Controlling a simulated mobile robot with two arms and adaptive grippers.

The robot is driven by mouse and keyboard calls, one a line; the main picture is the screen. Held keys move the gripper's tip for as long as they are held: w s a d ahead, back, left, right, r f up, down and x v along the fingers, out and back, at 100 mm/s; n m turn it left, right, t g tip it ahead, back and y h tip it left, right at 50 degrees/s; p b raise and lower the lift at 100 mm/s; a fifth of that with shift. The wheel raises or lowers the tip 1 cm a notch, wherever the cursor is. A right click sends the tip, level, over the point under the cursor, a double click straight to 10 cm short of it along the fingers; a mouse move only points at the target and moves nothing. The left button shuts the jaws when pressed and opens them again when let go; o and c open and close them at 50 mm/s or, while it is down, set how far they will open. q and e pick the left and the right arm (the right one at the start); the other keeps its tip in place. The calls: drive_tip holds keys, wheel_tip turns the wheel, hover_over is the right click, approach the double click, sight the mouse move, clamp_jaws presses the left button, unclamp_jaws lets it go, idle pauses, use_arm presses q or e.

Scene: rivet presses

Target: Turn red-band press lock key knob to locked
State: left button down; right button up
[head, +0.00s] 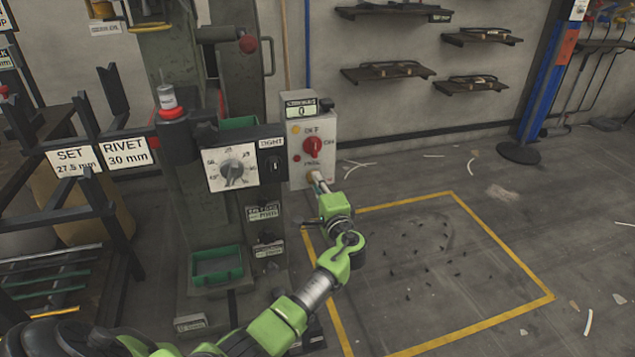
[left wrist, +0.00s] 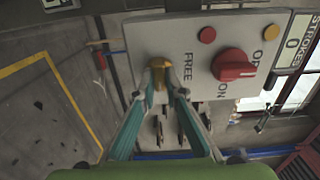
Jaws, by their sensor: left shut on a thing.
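The press's grey control box (head: 297,160) stands at the centre of the head view; its plate fills the upper left wrist view (left wrist: 200,22). A small brass-coloured key knob (left wrist: 159,64) sits low on the plate, beside the word FREE. My left gripper (head: 317,181) reaches up to it from below, and in the left wrist view its two fingers (left wrist: 161,84) are shut on the knob. The fingers hide part of the knob and any marking under them. A red rotary switch (head: 312,147) sits above it, also plain in the left wrist view (left wrist: 233,65). My right gripper is out of view.
A dial plate (head: 232,167) is left of the box, and a counter (head: 301,109) reading 0 is on top. A green bin (head: 216,266) sits low on the press. A yellow-lined floor area (head: 440,270) with small dark scraps lies to the right.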

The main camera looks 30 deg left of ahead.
use_arm(q)
drive_tip(key=shift+f, duration=0.15)
drive_tip(key=c, duration=2.1)
unclamp_jaws()
drive_tip(key=shift+d, duration=0.1)
drive_tip(key=v, duration=1.2)
drive_tip(key=shift+s, duration=0.1)
